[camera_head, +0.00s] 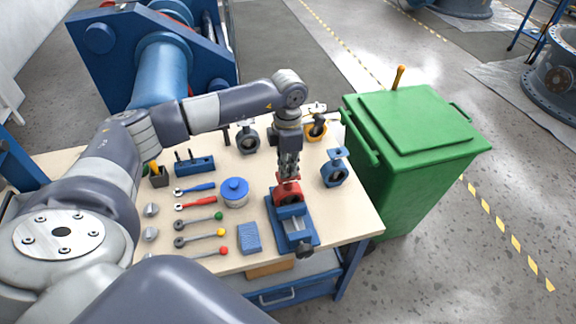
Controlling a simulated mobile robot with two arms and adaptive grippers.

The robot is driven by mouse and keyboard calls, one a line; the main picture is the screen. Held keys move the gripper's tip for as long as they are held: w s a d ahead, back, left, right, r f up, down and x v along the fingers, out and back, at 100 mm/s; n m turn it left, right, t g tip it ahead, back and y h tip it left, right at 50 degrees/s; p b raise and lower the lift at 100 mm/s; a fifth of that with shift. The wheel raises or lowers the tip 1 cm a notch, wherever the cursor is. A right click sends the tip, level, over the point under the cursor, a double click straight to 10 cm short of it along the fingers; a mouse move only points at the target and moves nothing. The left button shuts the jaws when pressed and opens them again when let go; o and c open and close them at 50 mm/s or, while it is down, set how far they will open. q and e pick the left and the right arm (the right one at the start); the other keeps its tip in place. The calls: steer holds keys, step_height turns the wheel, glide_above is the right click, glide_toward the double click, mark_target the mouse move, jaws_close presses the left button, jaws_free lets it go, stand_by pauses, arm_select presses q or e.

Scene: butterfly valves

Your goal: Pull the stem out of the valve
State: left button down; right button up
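A red valve (288,193) sits in a blue vise (292,226) near the front right of the workbench. My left gripper (289,174) points down from above, with its fingertips at the top of the red valve. The fingers look close together. The stem is hidden or too small to make out at the fingertips, so I cannot tell whether they hold it. My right gripper is not in view.
A dark valve (247,142), a yellow valve (316,128) and a blue valve (335,174) stand on the bench (352,216). A blue-lidded pot (235,190) and several hand tools lie left of the vise. A green bin (420,150) stands close to the bench's right edge.

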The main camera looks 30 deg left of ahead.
arm_select(q)
steer(key=shift+w+a+r, duration=0.15)
steer(key=shift+w+r, duration=0.05)
steer(key=shift+r, duration=0.05)
stand_by(0.6)
steer(key=shift+r+p, duration=0.45)
steer(key=shift+r, duration=0.25)
stand_by(0.5)
steer(key=shift+r+p, duration=1.5)
steer(key=shift+r, duration=1.15)
stand_by(3.3)
